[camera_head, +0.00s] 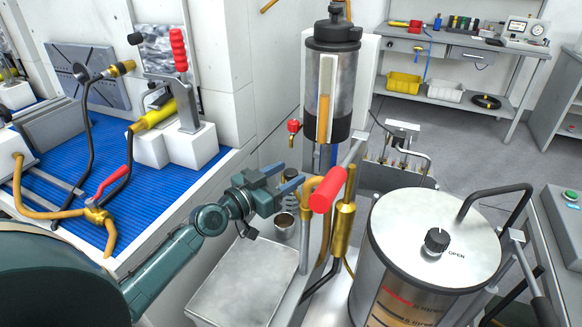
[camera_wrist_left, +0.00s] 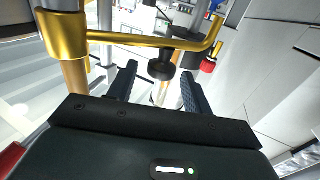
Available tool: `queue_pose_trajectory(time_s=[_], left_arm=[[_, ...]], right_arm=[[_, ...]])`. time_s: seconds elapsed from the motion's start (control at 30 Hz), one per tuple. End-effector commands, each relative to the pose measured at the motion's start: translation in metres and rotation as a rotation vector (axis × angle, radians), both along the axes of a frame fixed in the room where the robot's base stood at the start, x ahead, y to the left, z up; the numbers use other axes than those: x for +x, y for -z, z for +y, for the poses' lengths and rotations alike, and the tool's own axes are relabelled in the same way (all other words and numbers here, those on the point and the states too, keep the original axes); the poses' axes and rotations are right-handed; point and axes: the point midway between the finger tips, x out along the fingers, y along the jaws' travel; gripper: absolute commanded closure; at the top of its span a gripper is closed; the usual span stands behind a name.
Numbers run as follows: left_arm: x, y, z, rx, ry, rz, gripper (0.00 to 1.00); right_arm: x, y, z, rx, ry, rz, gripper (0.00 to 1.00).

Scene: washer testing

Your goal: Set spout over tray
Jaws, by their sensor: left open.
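My left gripper (camera_head: 283,178) is open beside the brass spout pipe (camera_head: 311,183) near the centre of the head view. In the left wrist view the spout (camera_wrist_left: 130,39) runs sideways from a brass collar on an upright post. A black knob (camera_wrist_left: 160,66) shows between the open fingers (camera_wrist_left: 158,76); I cannot tell whether they touch it. A red handle (camera_head: 328,189) is just right of the gripper. My right gripper is not in view.
A large metal drum (camera_head: 415,275) with a lidded top stands at right. A blue-matted bench (camera_head: 165,190) with hoses and valves is at left. A shelf table (camera_head: 445,50) stands at the back right.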

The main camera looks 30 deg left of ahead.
Motion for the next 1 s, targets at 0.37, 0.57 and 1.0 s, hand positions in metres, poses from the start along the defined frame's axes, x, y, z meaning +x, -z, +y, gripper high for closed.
queue_pose_trajectory(time_s=[0.37,0.57,1.0], left_arm=[[0.021,0.001,-0.007,0.000,0.000,0.001,0.50],[0.020,0.001,-0.007,0.000,0.000,0.001,0.53],[0.020,0.000,-0.007,0.000,0.000,0.001,0.89]], right_arm=[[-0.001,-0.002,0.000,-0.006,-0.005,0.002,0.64],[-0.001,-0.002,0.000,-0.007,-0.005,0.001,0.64],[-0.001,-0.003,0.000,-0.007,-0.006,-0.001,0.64]])
